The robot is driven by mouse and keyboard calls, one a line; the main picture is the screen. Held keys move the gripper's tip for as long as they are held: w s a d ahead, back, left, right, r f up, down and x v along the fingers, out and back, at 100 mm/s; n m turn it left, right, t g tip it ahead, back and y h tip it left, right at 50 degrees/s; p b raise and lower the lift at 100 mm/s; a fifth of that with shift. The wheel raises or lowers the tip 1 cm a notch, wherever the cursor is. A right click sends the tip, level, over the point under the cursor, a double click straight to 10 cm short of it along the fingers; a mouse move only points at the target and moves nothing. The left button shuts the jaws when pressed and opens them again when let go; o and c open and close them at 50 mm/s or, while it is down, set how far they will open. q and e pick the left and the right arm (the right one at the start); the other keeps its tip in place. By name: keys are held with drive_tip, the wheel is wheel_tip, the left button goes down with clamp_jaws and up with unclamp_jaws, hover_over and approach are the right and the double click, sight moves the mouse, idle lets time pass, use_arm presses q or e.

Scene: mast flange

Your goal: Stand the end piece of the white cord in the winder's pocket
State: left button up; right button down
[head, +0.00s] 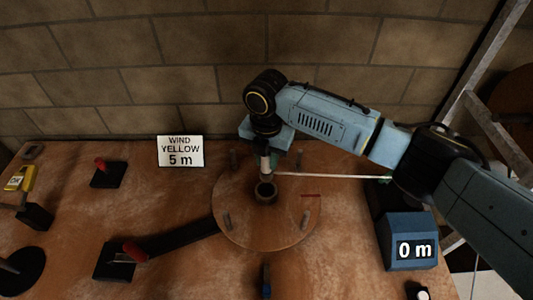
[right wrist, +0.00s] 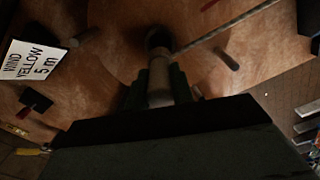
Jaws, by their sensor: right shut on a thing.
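The end piece (head: 265,166), a pale upright cylinder, is held by my right gripper (head: 266,152), which is shut on it from above. The white cord (head: 330,176) runs taut from it to the right. The winder (head: 240,225) is a round wooden disc with several upright pegs. Its pocket (head: 265,192) is a dark ring at the middle. The end piece's lower end is close to the pocket's far rim; I cannot tell whether they touch. The right wrist view shows the end piece (right wrist: 159,75) between the fingers and the pocket (right wrist: 158,38) just beyond. My left gripper is not in view.
A sign (head: 181,151) reads "WIND YELLOW 5 m". A blue counter (head: 412,242) reads "0 m". A dark bar (head: 180,239) lies left of the disc by a red-handled block (head: 115,262). Another red-handled block (head: 108,175) and a yellow item (head: 20,178) stand at left.

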sight(267, 178)
drive_tip(key=shift+f+b, duration=2.2)
drive_tip(key=shift+f, duration=2)
drive_tip(key=c, duration=1.1)
unclamp_jaws()
wheel_tip(267, 178, up, 13)
drive_tip(key=shift+r, duration=0.2)
